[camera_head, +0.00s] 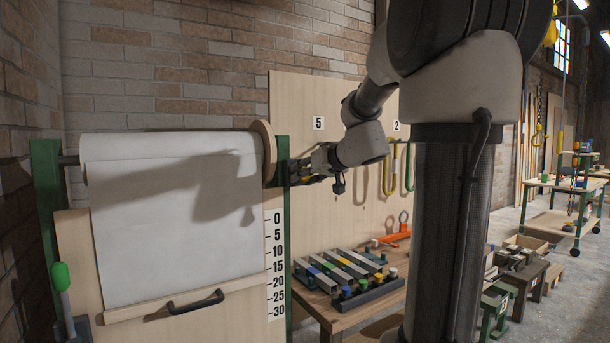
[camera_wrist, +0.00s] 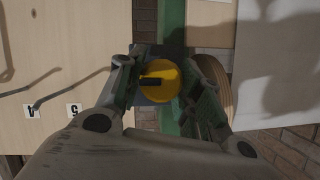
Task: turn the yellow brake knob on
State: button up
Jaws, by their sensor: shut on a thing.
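The yellow brake knob (camera_wrist: 173,88) is a round disc with a dark bar across its face, mounted at the green post (camera_wrist: 171,20) in the wrist view. My gripper (camera_wrist: 162,82) has one finger on each side of the knob and is shut on it. In the head view my gripper (camera_head: 293,172) reaches the green post beside the right end of the paper roll (camera_head: 175,160). The knob itself is hidden there by my gripper.
The wooden roll flange (camera_head: 265,150) is close to my gripper. A number scale (camera_head: 276,265) and a pull handle (camera_head: 196,302) are below. A low table (camera_head: 345,320) bears several coloured-capped items. Hooks with coloured loops (camera_head: 391,170) hang on the board behind.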

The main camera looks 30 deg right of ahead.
jog(key=shift+m+y, duration=0.3)
jog(key=shift+d+m+y, duration=0.15)
jog(key=shift+m+y, duration=0.45)
jog(key=shift+m, duration=0.4)
jog(key=m+t+y, duration=0.1)
jog(key=m+y, duration=0.1)
jog(key=m, duration=0.2)
jog(key=shift+f, duration=0.1)
jog(key=m, duration=0.2)
jog(key=m+t+y, duration=0.1)
jog(key=shift+f+m+t+y, duration=0.1)
jog(key=shift+m+t+y, duration=0.2)
jog(key=shift+m, duration=0.1)
jog(key=shift+m+t+y, duration=0.3)
jog(key=shift+m+t, duration=0.4)
jog(key=shift+m, duration=1.2)
jog(key=o, duration=1)
jog(key=shift+o, duration=0.2)
